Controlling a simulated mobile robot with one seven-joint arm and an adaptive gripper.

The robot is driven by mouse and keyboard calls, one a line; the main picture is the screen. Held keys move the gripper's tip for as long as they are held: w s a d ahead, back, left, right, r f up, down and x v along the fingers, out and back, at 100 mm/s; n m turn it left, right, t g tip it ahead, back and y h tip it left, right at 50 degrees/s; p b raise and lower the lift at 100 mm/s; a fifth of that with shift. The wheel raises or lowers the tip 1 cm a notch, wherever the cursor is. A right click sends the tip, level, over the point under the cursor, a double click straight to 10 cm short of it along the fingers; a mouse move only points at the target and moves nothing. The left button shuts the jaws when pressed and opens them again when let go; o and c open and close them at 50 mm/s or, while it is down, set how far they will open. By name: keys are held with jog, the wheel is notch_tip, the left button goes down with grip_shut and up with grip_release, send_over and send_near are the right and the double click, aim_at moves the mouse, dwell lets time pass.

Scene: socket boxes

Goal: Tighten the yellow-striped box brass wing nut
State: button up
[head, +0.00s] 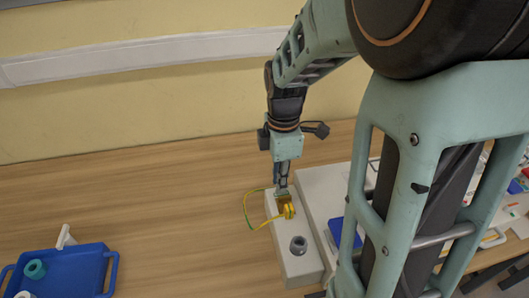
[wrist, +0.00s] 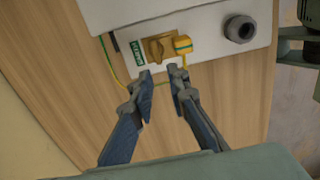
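A long light-grey box (head: 302,266) lies on the wooden table; it also shows at the top of the wrist view (wrist: 206,25). On its face are a brass wing nut (wrist: 157,49), a green-and-white label (wrist: 138,54) left of it and a yellow banded piece (wrist: 182,44) right of it. A yellow-green wire (head: 246,210) loops beside the box. My gripper (wrist: 162,77) is open and empty, its two fingertips apart just short of the wing nut. In the head view my gripper (head: 282,188) is over the box's far end and partly hides the nut.
A dark round fitting (wrist: 240,29) stands on the same box. A wider pale box (head: 322,190) with a blue part is close on the right, partly behind my arm. A blue tray (head: 80,271) is at the lower left. The table's left middle is clear.

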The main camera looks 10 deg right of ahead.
aim_at(279, 197)
notch_tip(279, 197, down, 6)
jog(key=shift+r, duration=0.1)
jog(key=shift+c, duration=0.6)
grip_shut()
